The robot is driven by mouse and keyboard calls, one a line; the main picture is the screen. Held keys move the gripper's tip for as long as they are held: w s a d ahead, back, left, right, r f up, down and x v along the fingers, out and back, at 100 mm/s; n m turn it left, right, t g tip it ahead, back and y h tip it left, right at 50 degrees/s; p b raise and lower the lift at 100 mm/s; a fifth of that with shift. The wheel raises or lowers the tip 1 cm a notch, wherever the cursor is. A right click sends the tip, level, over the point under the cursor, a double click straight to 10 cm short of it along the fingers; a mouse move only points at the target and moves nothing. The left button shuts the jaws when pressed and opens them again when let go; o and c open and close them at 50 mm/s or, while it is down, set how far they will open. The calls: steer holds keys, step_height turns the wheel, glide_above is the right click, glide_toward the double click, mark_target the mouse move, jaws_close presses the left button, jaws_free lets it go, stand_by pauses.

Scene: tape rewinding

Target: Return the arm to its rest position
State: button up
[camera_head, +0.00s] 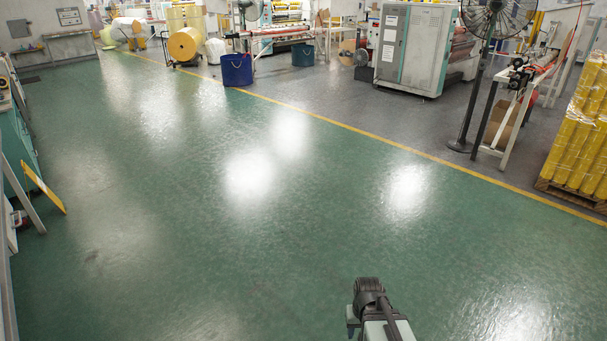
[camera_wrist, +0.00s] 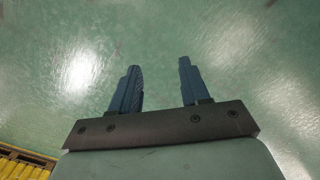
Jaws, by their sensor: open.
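My gripper (camera_wrist: 158,84) shows in the wrist view with its two dark fingers apart and nothing between them. Green floor lies beyond the fingertips, and the fingers touch nothing. In the head view, the end of my arm shows at the bottom edge, right of the middle, over open floor; the fingers are not clear there.
The green floor (camera_head: 200,230) around my arm is clear. A pallet of yellow rolls (camera_head: 580,140) stands at the right, near a black fan (camera_head: 490,25). Machines, including a grey cabinet (camera_head: 405,50), and a blue bin (camera_head: 236,70) stand at the back. A teal bench (camera_head: 15,140) is at the left.

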steer(key=s+f+g, duration=0.3)
steer(key=s+f, duration=0.6)
steer(key=s, duration=0.5)
steer(key=s+f+g, duration=0.3)
steer(key=s+f, duration=0.7)
steer(key=s, duration=0.5)
steer(key=shift+f+g, duration=0.25)
steer(key=shift+g, duration=0.05)
